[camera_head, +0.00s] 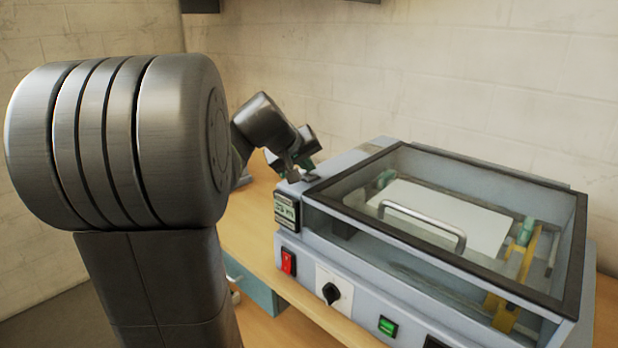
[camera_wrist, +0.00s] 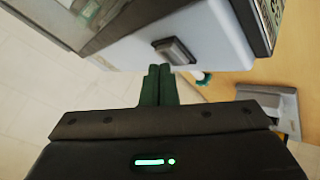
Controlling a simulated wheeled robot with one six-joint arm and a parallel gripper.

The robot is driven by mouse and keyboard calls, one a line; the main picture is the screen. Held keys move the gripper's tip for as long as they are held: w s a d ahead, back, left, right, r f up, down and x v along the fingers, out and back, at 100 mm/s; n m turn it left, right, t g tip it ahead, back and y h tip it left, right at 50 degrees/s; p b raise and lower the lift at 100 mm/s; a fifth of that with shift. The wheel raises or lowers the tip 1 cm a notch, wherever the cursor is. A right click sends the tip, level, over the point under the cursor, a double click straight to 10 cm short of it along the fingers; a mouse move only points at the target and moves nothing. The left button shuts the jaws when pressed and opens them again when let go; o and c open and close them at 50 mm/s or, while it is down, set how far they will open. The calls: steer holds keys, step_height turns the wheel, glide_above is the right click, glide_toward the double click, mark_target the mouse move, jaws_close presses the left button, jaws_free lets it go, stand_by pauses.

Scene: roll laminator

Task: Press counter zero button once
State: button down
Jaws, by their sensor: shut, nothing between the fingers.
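The roll laminator (camera_head: 350,262) is a pale grey box with a glass lid. A counter display (camera_head: 286,212) is at the left end of its front; its edge also shows at the upper right of the wrist view (camera_wrist: 270,14). A dark raised rectangular button (camera_wrist: 174,50) sits on the pale top near that display, and may be the counter zero button; no label is readable. My gripper (camera_head: 300,172) is over the laminator's left end. In the wrist view its dark green fingers (camera_wrist: 158,72) are together and empty, with the tips just short of the button in the picture. Contact cannot be told.
The lid (camera_head: 462,262) with its metal handle (camera_head: 422,222) is closed, right of my gripper. A red switch (camera_head: 288,262), a black knob (camera_head: 331,293) and a green button (camera_head: 387,326) are on the front. A grey object (camera_wrist: 280,108) lies on the wooden table.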

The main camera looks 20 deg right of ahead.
mark_target(306, 176)
steer(key=shift+f+b, duration=0.45)
steer(key=shift+b, duration=0.05)
stand_by(0.6)
steer(key=shift+r, duration=0.1)
steer(key=shift+r+p, duration=0.65)
steer(key=shift+r, duration=0.15)
step_height(306, 176, up, 5)
steer(key=p, duration=0.4)
steer(key=shift+r, duration=0.1)
steer(key=shift+a, duration=0.1)
stand_by(0.7)
